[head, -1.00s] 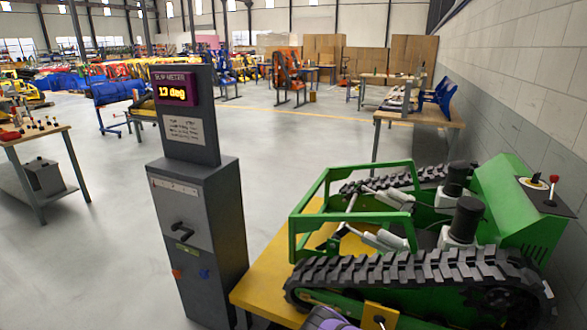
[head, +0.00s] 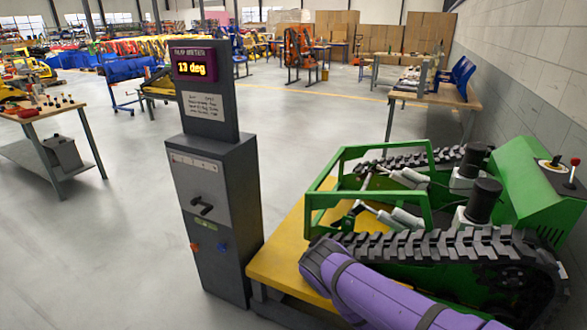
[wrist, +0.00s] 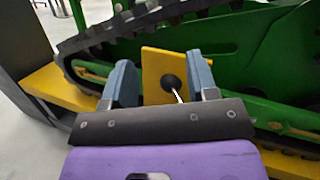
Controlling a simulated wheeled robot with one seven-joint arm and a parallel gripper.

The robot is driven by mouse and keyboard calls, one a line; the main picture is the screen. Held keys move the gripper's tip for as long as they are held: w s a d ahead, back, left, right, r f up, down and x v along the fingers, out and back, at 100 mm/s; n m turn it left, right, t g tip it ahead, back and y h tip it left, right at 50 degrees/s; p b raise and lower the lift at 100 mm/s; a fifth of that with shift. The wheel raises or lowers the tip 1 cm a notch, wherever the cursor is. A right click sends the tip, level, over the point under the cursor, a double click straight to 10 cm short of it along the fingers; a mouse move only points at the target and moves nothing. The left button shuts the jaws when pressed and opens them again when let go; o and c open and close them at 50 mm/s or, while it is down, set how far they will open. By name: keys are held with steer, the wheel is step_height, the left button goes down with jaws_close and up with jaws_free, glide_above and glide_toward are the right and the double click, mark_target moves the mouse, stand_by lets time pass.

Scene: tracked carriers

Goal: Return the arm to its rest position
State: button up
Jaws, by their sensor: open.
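My gripper (wrist: 160,85) shows in the wrist view, with its two blue-grey fingers apart. A yellow plate (wrist: 157,68) with a dark round knob and a thin light lever shows between and beyond the fingers; I cannot tell whether they touch it. The plate is on the side of the green tracked carrier (wrist: 231,62). In the head view my purple arm (head: 372,287) reaches in from the bottom right, in front of the carrier's near black track (head: 430,245). My gripper is not visible in the head view.
The carrier stands on a yellow platform (head: 283,262). A grey post (head: 213,215) with a display (head: 194,66) reading "13 deg" stands left of it. A workbench (head: 45,112) is at the far left, another table (head: 440,92) behind the carrier. Open grey floor lies left of the post.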

steer(key=w+d+r+m+h, duration=0.1)
steer(key=w+r+m+h, duration=0.35)
steer(key=r+h, duration=0.4)
steer(key=s+d+r+m+g+h, duration=0.1)
steer(key=d+r+m+g+h, duration=0.15)
steer(key=r+m+g, duration=0.6)
steer(key=s+d+r+m+g+h, duration=0.25)
steer(key=r+m+g, duration=0.25)
steer(key=r, duration=0.6)
steer(key=s+d+r+m+g+h, duration=0.1)
steer(key=d+r+m+g+h, duration=0.15)
steer(key=r+m+g, duration=0.6)
steer(key=s+a+r+m+g+y, duration=0.2)
steer(key=s+r+m+y, duration=0.6)
steer(key=s+r, duration=0.55)
steer(key=s+a+r+m+t+y, duration=0.1)
steer(key=s+a+r+t+y, duration=0.3)
steer(key=s+r+y, duration=0.1)
steer(key=s+a+r+m+t+y, duration=0.2)
steer(key=s+a+r+t+y, duration=0.3)
steer(key=s+r, duration=0.3)
steer(key=shift+s+a, duration=0.15)
steer(key=shift+s, duration=0.7)
